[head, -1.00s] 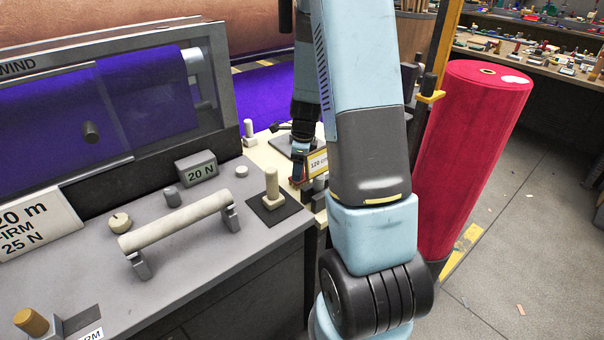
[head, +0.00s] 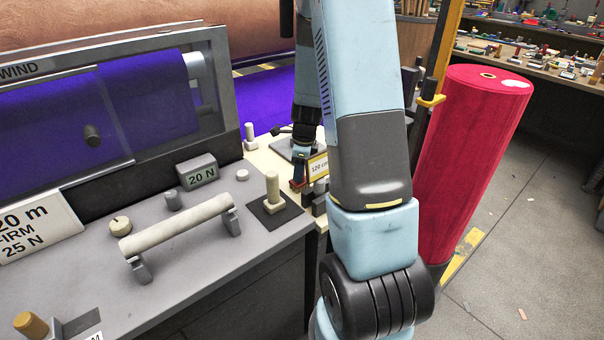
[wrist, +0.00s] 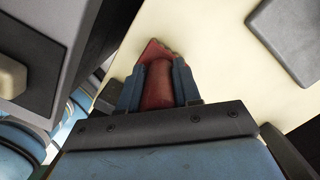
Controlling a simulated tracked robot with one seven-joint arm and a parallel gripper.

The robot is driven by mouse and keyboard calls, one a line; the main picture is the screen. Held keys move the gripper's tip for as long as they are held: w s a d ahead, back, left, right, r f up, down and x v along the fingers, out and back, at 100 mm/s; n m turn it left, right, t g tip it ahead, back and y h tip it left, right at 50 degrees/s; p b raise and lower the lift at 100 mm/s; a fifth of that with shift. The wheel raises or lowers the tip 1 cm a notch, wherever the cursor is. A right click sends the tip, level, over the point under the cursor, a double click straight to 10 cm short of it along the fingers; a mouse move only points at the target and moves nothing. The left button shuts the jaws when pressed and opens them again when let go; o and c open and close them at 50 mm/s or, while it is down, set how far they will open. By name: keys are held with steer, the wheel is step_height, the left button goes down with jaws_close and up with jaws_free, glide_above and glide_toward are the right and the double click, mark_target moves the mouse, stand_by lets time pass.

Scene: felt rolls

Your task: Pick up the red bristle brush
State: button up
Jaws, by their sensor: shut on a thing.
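My gripper (wrist: 158,88) is shut on the red brush (wrist: 157,82) in the wrist view, with one blue-grey finger on each side of it. The brush's red body lies between the fingers over the cream table top (wrist: 205,35). Its bristles cannot be made out clearly. In the head view my arm covers most of this area. A small part of my gripper (head: 300,172) shows left of the arm, low by the cream table. Whether the brush touches the table I cannot tell.
A grey console with a pale handle bar (head: 178,222) and a cream knob (head: 272,188) stands at the left. A tall red felt roll (head: 475,160) leans at the right. A grey plate (wrist: 290,38) lies on the table.

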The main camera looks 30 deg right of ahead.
steer(key=shift+r, duration=0.6)
steer(key=s+d+r, duration=0.3)
steer(key=d+r, duration=0.3)
steer(key=s+d+r, duration=0.3)
steer(key=d+r, duration=0.2)
steer(key=d, duration=0.1)
steer(key=shift+s+d+r, duration=0.2)
steer(key=shift+s+r, duration=0.05)
steer(key=shift+r, duration=0.1)
